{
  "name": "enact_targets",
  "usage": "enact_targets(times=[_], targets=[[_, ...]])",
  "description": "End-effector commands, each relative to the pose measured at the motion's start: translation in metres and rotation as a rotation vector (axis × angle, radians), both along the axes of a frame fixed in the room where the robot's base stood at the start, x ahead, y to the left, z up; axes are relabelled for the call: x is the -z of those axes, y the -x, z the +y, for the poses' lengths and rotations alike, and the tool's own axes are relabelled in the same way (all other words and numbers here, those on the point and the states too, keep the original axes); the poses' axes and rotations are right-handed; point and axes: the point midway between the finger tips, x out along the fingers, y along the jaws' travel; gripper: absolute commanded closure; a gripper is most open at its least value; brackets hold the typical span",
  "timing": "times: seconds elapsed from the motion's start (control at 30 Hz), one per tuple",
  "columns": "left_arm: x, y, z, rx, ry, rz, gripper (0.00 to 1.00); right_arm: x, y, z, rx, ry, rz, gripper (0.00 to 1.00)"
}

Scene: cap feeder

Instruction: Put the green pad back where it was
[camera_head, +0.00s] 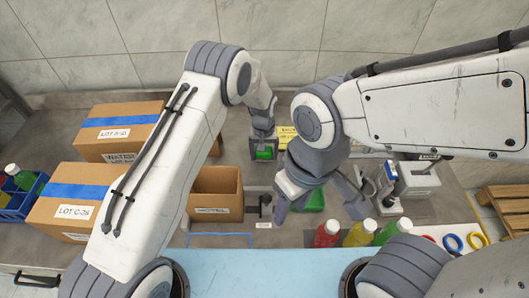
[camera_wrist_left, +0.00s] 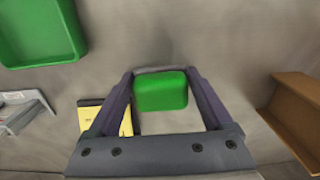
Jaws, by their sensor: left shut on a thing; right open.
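The green pad (camera_head: 264,154) is between the fingers of my left gripper (camera_head: 263,151), at the back middle of the counter. In the left wrist view the green pad (camera_wrist_left: 161,92) is a rounded block with the two fingers of my left gripper (camera_wrist_left: 161,90) shut on its sides. Its height above the counter is hard to tell. My right gripper (camera_head: 318,208) is open, with its fingers apart over the green tray (camera_head: 315,200), which my right arm partly hides. The green tray (camera_wrist_left: 38,35) looks empty in the left wrist view.
An open cardboard box (camera_head: 216,182) stands left of the pad. Closed boxes (camera_head: 117,133) are farther left. A yellow label (camera_head: 287,134) lies behind my right arm. Red, yellow and green bottles (camera_head: 359,234) stand at the front right. A grey-white device (camera_head: 416,177) is at the right.

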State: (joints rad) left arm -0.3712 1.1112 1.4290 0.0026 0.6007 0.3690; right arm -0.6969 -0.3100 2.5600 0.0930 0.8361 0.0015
Motion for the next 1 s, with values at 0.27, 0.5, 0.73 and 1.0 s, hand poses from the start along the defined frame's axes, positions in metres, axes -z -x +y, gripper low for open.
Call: enact_targets(times=[0.27,0.5,0.73,1.0], targets=[[0.004,0.000,0.000,0.000,0.000,0.000,0.68,0.005,0.000,0.000,0.000,0.000,0.000,0.50],[0.003,0.000,0.000,0.000,0.000,0.000,0.00,0.003,0.000,0.000,0.000,0.000,0.000,0.50],[-0.008,-0.001,-0.001,0.000,0.001,-0.002,0.00,0.005,0.000,0.000,0.000,0.000,0.000,0.50],[-0.064,-0.002,-0.001,0.000,0.003,-0.007,0.00,0.025,0.000,0.000,-0.001,0.000,0.000,0.50]])
